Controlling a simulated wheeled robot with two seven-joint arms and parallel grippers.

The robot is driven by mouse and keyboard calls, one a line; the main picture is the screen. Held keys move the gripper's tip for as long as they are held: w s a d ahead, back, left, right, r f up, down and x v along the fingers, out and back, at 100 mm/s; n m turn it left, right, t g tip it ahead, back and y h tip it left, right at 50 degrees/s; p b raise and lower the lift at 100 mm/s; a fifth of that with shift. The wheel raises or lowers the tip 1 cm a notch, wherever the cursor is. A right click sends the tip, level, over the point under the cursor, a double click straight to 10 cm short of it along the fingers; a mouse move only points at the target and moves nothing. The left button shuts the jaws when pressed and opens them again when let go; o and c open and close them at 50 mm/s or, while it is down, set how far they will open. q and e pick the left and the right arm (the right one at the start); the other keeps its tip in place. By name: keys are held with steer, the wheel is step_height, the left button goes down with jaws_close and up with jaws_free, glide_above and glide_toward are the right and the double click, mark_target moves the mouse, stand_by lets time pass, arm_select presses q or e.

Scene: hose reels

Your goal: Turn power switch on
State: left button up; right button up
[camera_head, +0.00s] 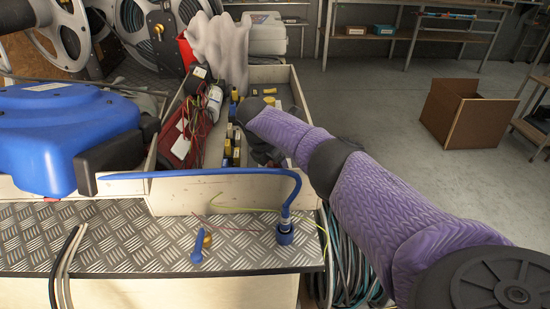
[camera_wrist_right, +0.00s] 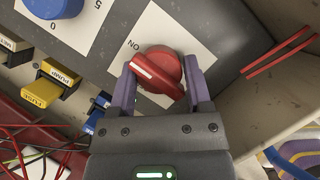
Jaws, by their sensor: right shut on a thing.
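The power switch is a red rotary knob (camera_wrist_right: 160,72) on a white plate (camera_wrist_right: 152,28) in the right wrist view. Lettering that reads "ON" upside down sits at the plate's upper left. The white line on the knob runs diagonally, from upper left to lower right. My right gripper (camera_wrist_right: 162,78) has its purple fingers on both sides of the knob and is shut on it. In the head view, my purple right arm reaches into the wooden box (camera_head: 232,188), and the arm and box contents hide the switch. My left gripper is not in view.
A blue knob (camera_wrist_right: 53,8) and yellow labelled fuses (camera_wrist_right: 42,90) sit left of the switch, with red wires below. A blue hose reel (camera_head: 65,130) stands left of the box. A blue hose (camera_head: 220,172) crosses the box's front. An open brown box (camera_head: 480,122) stands on the floor.

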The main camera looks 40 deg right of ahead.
steer(key=shift+w+r, duration=0.1)
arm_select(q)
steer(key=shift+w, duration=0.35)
arm_select(e)
steer(key=shift+a, duration=0.1)
steer(key=o, duration=1.1)
steer(key=shift+c, duration=0.2)
steer(key=shift+o, duration=0.9)
steer(key=shift+w, duration=0.1)
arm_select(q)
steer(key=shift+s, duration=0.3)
